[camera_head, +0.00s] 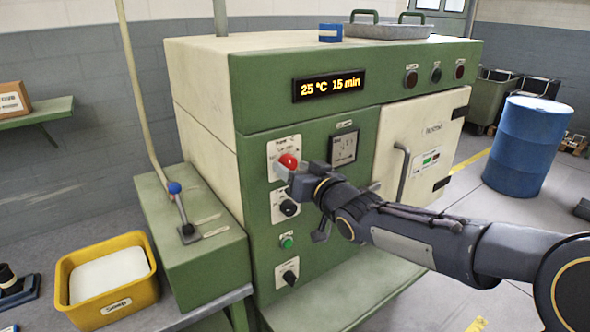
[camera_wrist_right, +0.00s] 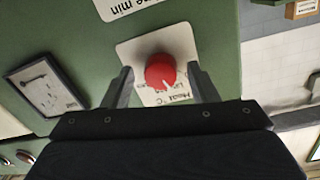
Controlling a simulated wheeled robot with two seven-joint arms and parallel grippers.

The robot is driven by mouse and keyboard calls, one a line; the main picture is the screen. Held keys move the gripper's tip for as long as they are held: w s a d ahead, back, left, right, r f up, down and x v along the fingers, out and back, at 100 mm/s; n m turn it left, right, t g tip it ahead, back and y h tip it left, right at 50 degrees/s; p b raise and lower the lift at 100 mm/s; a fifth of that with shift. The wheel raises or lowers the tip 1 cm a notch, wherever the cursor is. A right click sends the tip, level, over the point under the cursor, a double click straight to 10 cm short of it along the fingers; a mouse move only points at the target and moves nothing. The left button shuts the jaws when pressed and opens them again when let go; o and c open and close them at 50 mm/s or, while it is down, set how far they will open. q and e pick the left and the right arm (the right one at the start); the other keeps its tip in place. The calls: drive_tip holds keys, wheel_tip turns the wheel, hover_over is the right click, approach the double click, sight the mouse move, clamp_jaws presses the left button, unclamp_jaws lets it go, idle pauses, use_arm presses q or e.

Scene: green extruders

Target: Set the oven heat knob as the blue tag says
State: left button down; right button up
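The red heat knob (camera_head: 288,162) sits on a white plate on the green oven front. In the right wrist view the knob (camera_wrist_right: 160,71) has a white mark pointing down toward the printed "Heat °C". My right gripper (camera_head: 299,172) is at the knob. In the wrist view its two fingers (camera_wrist_right: 160,76) are open, one on each side of the knob, with gaps to it. A blue tag-like block (camera_head: 330,33) with a pale strip stands on top of the oven; its writing is too small to read. My left gripper is not in view.
The oven display (camera_head: 328,88) reads 25 °C 15 min. Below the red knob are a black knob (camera_head: 289,208), a green button (camera_head: 286,241) and another black knob (camera_head: 290,277). A blue-topped lever (camera_head: 178,205) and a yellow bin (camera_head: 105,309) are left. The door handle (camera_head: 403,172) is right.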

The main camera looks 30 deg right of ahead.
drive_tip(key=s, duration=0.8)
drive_tip(key=shift+r, duration=0.15)
drive_tip(key=shift+w+d, duration=0.1)
idle(0.4)
drive_tip(key=s+a+f+g+y, duration=0.1)
drive_tip(key=s+a+f+g, duration=0.5)
drive_tip(key=s+f, duration=0.3)
drive_tip(key=s+a+f+g+y, duration=0.2)
drive_tip(key=s+a+f+g, duration=0.3)
drive_tip(key=s+f, duration=0.4)
drive_tip(key=s+g, duration=0.1)
drive_tip(key=s, duration=0.1)
drive_tip(key=shift+s+a+f+n, duration=0.35)
drive_tip(key=shift+n, duration=0.05)
